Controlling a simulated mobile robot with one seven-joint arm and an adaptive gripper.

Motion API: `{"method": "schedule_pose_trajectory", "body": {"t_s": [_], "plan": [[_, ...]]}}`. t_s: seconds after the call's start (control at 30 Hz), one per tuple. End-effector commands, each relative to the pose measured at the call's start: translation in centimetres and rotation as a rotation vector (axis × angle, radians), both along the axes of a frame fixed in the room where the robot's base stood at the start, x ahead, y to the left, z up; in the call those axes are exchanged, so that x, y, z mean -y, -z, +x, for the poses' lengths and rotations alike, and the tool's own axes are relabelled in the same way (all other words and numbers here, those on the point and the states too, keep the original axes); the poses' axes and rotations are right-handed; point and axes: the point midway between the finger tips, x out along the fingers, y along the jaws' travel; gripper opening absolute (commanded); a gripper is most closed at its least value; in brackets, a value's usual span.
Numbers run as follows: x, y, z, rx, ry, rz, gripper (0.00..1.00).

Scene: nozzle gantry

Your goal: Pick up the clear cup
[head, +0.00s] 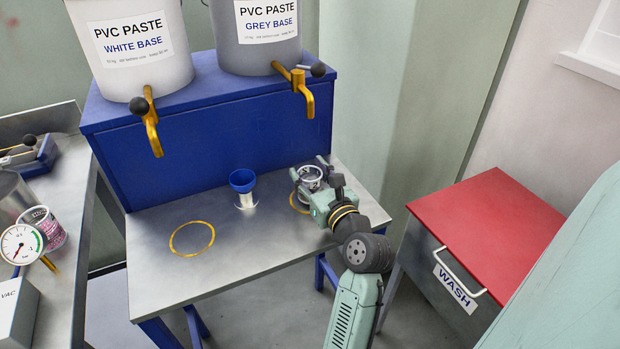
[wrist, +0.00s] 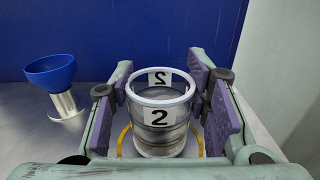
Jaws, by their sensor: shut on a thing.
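The clear cup (wrist: 160,115), see-through with a white rim and a "2" label, stands upright between my gripper's purple-padded fingers in the wrist view. It also shows in the head view (head: 311,176), at the right end of the metal table. My gripper (head: 312,178) is shut on the cup, with a finger on each side; it fills the wrist view too (wrist: 165,108). A yellow ring (wrist: 124,140) on the table shows around and below the cup. I cannot tell whether the cup's base touches the table.
A blue funnel (head: 242,180) on a pale metal stand is left of the cup. An empty yellow ring (head: 192,239) marks the table's left part. Two paste buckets with brass taps (head: 150,118) stand on the blue bench (head: 220,150) behind. A red-topped WASH bin (head: 485,215) is at right.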

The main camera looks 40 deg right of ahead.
Motion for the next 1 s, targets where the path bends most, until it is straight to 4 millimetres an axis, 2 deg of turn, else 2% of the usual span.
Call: {"method": "schedule_pose_trajectory", "body": {"t_s": [0.2,0.37,0.7,0.77,1.0], "plan": [[-0.2,-2.7,-0.3,0.003,0.0,-0.004,0.07],[-1.8,-2.7,-3.5,0.004,0.003,-0.001,0.07],[-6.4,-3.6,-12.3,0.0,0.005,-0.003,0.07],[-6.5,-4.5,-12.6,-0.001,0.001,0.008,0.07],[-7.2,-4.3,-13.9,0.001,0.0,0.003,0.07]]}}
